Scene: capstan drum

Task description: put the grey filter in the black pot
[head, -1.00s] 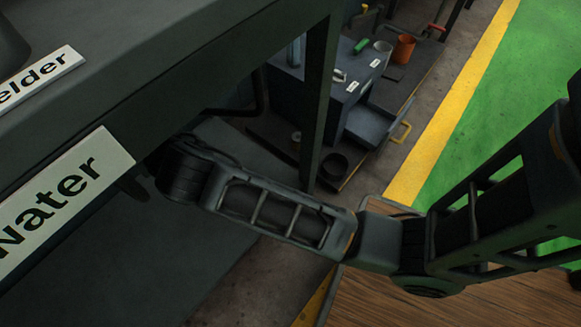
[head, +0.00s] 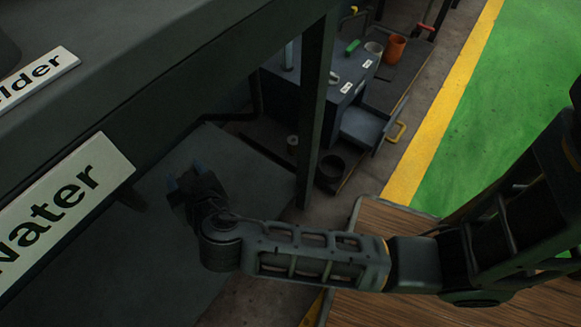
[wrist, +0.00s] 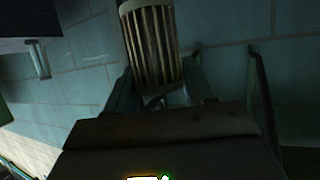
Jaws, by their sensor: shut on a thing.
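The grey filter (wrist: 151,45) is a ribbed, pale grey cylinder in the wrist view. My gripper (wrist: 160,88) is shut on it, with one finger on either side of its lower part. In the head view my gripper (head: 185,180) shows blue fingertips under the overhang, above a dark grey surface; the filter cannot be made out there. A round, open-topped black pot (head: 332,168) stands low down beyond the dark post, to the right of my gripper and well apart from it.
A dark post (head: 315,105) stands between my gripper and the black pot. The overhanging bench (head: 190,70) carries a "Water" label (head: 60,205). A small can (head: 292,144) is left of the pot. A grey box (head: 335,85), an open drawer (head: 362,127) and an orange cup (head: 394,48) lie beyond.

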